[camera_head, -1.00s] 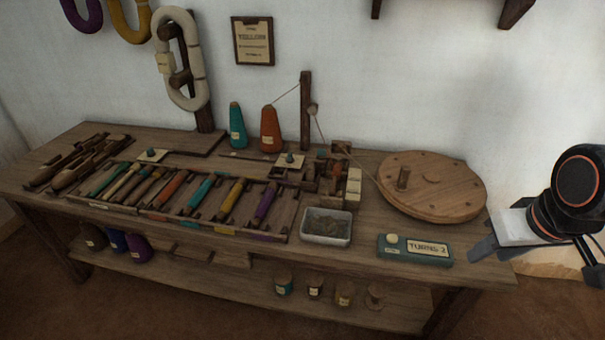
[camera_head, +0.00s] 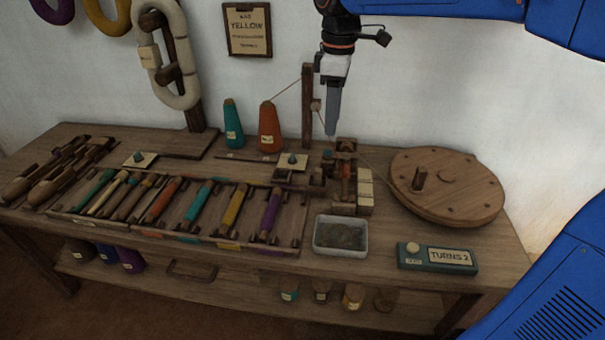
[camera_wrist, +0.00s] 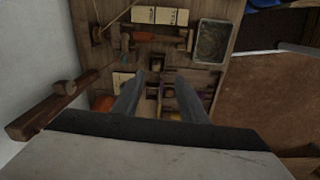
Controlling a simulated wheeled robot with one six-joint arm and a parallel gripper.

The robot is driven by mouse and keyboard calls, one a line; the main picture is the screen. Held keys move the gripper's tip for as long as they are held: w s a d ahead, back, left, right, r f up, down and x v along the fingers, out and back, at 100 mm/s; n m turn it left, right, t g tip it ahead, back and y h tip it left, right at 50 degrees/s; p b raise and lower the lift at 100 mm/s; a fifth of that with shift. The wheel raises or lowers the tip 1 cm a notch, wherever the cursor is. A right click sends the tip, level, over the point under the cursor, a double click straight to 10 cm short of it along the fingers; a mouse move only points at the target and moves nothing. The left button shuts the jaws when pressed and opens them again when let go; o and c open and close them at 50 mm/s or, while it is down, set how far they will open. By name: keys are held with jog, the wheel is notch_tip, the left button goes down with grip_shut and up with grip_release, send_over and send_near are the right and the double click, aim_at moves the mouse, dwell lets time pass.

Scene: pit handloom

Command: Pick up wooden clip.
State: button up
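No piece can be singled out as the wooden clip for certain; several small dark wooden parts sit around the winder (camera_head: 345,172) at the back middle of the bench. My gripper (camera_head: 331,133) points down above and behind that winder, in front of the upright post. In the wrist view my gripper (camera_wrist: 156,85) is open, with two grey fingers apart and nothing between them. A small dark wooden block (camera_wrist: 157,62) lies beyond the fingertips, below them. The winder's orange-wound bobbin (camera_wrist: 157,37) and pale label blocks (camera_wrist: 161,16) show farther up.
A post (camera_head: 307,105) with a thread guide stands close to my gripper. Two cones (camera_head: 269,128) stand left of it. A bobbin tray (camera_head: 115,222), a metal dish (camera_head: 340,249), a round wooden wheel (camera_head: 458,190) and a TURNS 2 box (camera_head: 437,257) occupy the bench.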

aim_at(318, 170)
jog(key=shift+n, duration=0.4)
jog(key=a+f, duration=0.1)
jog(key=f, duration=0.4)
jog(key=w+f, duration=0.1)
jog(key=f, duration=0.5)
jog(key=a+f, duration=0.1)
jog(key=f, duration=0.5)
jog(key=shift+w+a+f, duration=0.15)
jog(key=shift+w+a, duration=0.15)
jog(key=shift+c, duration=0.3)
grip_shut()
